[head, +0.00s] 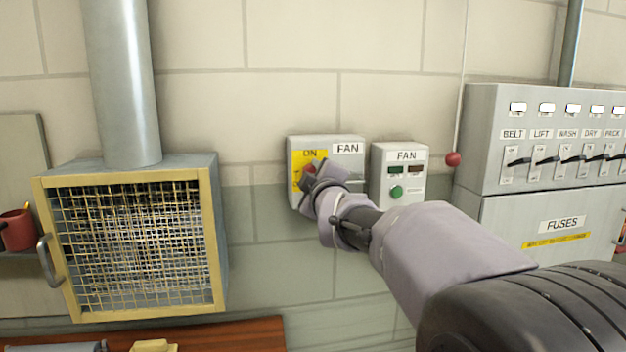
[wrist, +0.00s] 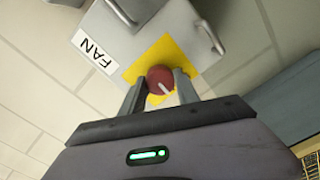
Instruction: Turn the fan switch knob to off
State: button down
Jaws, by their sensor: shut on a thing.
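The fan switch box (head: 352,160) is a pale grey box on the wall with a yellow panel reading ON and a FAN label. Its red knob (head: 308,170) is mostly hidden behind my gripper (head: 318,182) in the head view. In the wrist view the red knob (wrist: 160,80) with a white pointer line sits between the two fingers of my gripper (wrist: 160,88), which is shut on it. The switch box (wrist: 120,45) shows tilted there. An OFF mark is not readable in either view.
To the right is a second FAN box (head: 400,165) with a green button. Further right are a breaker panel (head: 545,110) with several levers and a red ball (head: 453,159) on a cord. A caged fan unit (head: 130,240) stands left, with a red mug (head: 17,230) beside it.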

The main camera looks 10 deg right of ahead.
jog(key=shift+n, duration=0.3)
dwell(0.4)
jog(key=c, duration=0.9)
grip_release()
jog(key=s+p, duration=0.1)
jog(key=s, duration=1.6)
jog(key=shift+s, duration=0.25)
